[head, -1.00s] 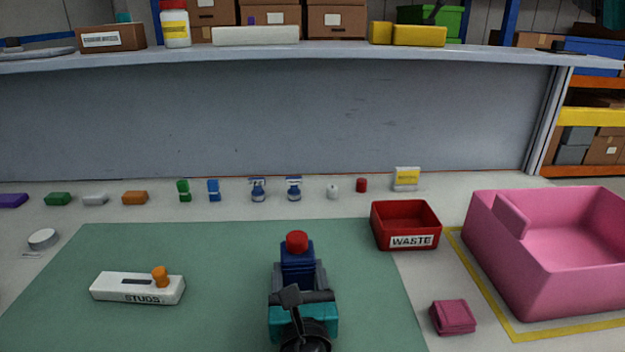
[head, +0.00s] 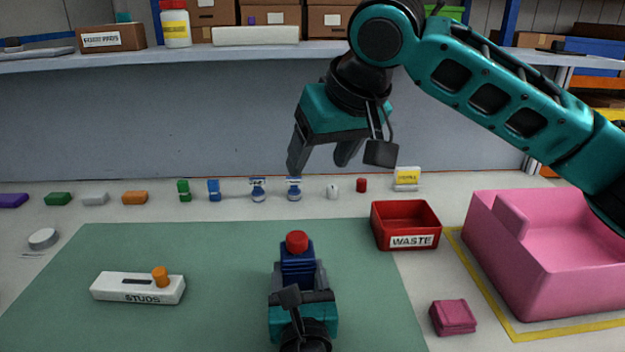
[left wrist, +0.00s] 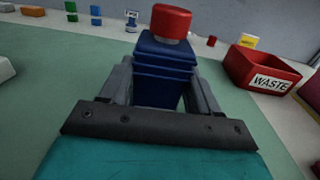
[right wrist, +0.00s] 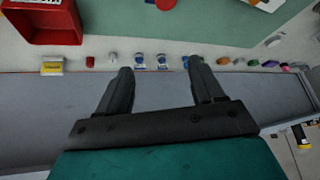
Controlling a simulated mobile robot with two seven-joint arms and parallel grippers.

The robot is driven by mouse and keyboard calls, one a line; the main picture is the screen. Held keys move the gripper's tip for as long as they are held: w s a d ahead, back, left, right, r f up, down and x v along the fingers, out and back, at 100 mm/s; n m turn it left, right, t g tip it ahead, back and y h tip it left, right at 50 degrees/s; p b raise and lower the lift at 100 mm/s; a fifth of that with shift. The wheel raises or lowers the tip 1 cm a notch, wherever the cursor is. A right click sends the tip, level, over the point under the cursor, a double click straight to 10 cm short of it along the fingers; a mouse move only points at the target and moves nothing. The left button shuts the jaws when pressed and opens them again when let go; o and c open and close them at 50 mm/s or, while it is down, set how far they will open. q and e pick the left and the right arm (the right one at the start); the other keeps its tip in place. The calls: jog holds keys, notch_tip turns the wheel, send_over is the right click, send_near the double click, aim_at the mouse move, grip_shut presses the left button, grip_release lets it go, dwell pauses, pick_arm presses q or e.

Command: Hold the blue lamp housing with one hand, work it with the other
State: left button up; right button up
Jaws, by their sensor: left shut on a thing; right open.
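The blue lamp housing (head: 297,266) is a dark blue ribbed block with a red round cap (head: 297,241) on top. It stands upright over the green mat (head: 220,260). My left gripper (head: 299,280) is shut on it from the near side, one finger on each side. The left wrist view shows the housing (left wrist: 163,75) between the fingers, with the red cap (left wrist: 170,22) clear above. My right gripper (head: 318,165) is open and empty, pointing down above the back row of small parts. In the right wrist view its fingers (right wrist: 160,85) are wide apart.
A white STUDS block (head: 138,288) with an orange peg lies left on the mat. A red WASTE bin (head: 405,226), a pink bin (head: 550,245) and a folded pink cloth (head: 453,317) are on the right. Small coloured parts line the back. A shelf (head: 230,57) runs above.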

aim_at(297, 235)
jog(key=shift+g+h, duration=0.6)
jog(key=shift+g, duration=0.1)
jog(key=a+f, duration=0.1)
jog(key=f, duration=0.3)
jog(key=a+f, duration=0.1)
jog(key=f, duration=0.4)
jog(key=a+f, duration=0.1)
jog(key=f, duration=0.3)
jog(key=shift+w+a+f, duration=0.15)
jog(key=shift+w+a, duration=0.05)
jog(key=shift+w, duration=0.05)
jog(key=shift+c, duration=0.2)
jog(key=c, duration=1.1)
jog(key=shift+r, duration=3.05)
